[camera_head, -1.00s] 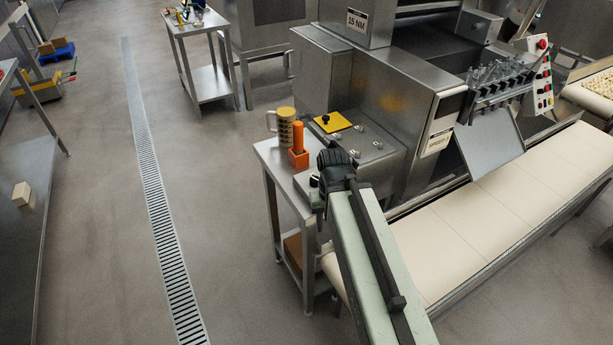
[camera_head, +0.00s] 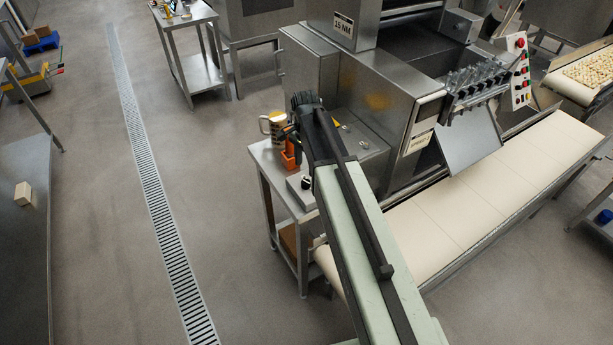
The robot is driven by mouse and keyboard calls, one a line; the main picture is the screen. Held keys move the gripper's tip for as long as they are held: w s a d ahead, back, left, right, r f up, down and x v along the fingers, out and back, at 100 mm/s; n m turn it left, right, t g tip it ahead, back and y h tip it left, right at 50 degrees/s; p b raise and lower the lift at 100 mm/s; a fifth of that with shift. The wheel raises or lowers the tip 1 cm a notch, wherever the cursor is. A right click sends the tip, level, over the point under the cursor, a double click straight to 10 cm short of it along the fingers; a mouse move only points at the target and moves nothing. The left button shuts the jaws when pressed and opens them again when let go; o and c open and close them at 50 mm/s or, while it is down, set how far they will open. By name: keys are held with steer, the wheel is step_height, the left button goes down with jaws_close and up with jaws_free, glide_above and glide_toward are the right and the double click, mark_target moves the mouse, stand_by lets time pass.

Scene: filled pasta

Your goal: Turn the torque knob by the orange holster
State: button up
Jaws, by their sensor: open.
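The orange holster (camera_head: 289,160) stands on the small steel side table (camera_head: 258,152), partly hidden by my arm. A small dark knob-like piece (camera_head: 305,183) sits on a low grey block in front of the holster; I cannot tell if it is the torque knob. My gripper (camera_head: 291,132) is at the end of my pale green arm, over the table and across the holster's upper part. It is open and holds nothing that I can see. Its fingertips are small and dark, and I cannot tell whether they touch anything. A yellow plate (camera_head: 337,123) is mostly hidden behind my arm.
A mug (camera_head: 271,126) stands behind the holster, close left of my gripper. The floor on the left is clear around a drain grate (camera_head: 150,190).

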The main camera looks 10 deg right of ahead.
mark_target(306, 181)
step_height(306, 181, down, 8)
steer(key=b, duration=0.7)
steer(key=shift+r, duration=0.2)
jaws_close()
